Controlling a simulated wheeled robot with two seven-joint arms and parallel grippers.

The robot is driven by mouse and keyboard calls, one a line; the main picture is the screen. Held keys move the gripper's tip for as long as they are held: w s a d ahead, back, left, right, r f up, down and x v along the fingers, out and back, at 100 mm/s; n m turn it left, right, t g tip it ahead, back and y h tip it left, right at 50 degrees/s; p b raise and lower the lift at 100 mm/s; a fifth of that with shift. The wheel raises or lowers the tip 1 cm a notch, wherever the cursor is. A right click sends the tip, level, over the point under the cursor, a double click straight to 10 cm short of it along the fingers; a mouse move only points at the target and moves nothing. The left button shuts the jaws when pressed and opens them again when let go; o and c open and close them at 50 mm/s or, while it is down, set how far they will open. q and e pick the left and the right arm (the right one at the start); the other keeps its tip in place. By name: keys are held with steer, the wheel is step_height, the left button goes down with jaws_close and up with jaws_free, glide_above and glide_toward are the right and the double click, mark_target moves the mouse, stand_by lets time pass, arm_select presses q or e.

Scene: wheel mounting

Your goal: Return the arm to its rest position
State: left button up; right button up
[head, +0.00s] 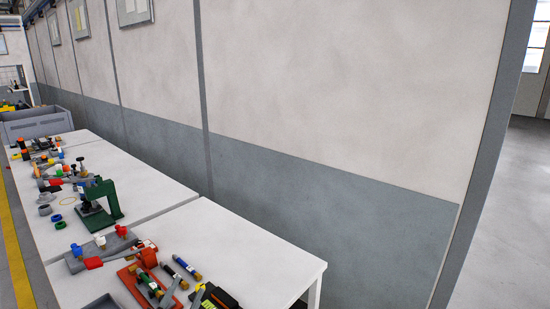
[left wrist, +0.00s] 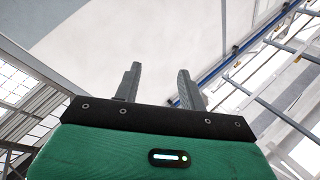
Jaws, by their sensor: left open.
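My left gripper (left wrist: 159,70) shows in the left wrist view, with its green body, black plate and two grey fingers. The fingers stand apart with nothing between them, so it is open and empty. Behind it are a pale wall and ceiling structure, and no table or part shows near the fingers. In the head view I cannot make out either gripper clearly. My right gripper is in neither view.
White tables (head: 240,245) run along the wall in the head view. They carry a green press-like tool (head: 103,205), a red-orange fixture (head: 140,282), a black-and-yellow item (head: 217,298) and several small parts. A grey crate (head: 38,122) stands at the far end. Floor shows at right.

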arm_select(q)
steer(key=s+a+f+n+g+y, duration=0.3)
steer(key=s+f+n+g+y, duration=0.15)
steer(key=f, duration=0.35)
steer(key=s+a+f+n+g+y, duration=0.35)
steer(key=s+f+g, duration=0.2)
steer(key=f, duration=0.25)
steer(key=s+d+f+g+h, duration=0.1)
steer(key=s+f+g+h, duration=0.2)
steer(key=s, duration=0.5)
steer(key=s+d+f+g, duration=0.2)
steer(key=s+f+g, duration=0.2)
steer(key=s, duration=0.5)
step_height(320, 180, down, 31)
steer(key=g+p, duration=0.1)
steer(key=g, duration=0.1)
steer(key=s+a+f, duration=0.2)
steer(key=s+f, duration=0.7)
steer(key=s+a+f+m, duration=0.1)
steer(key=s+f, duration=0.7)
steer(key=s, duration=0.2)
steer(key=shift+s+a+f+g+p, duration=0.25)
steer(key=shift+a+f+g+p, duration=0.15)
steer(key=shift+p, duration=0.05)
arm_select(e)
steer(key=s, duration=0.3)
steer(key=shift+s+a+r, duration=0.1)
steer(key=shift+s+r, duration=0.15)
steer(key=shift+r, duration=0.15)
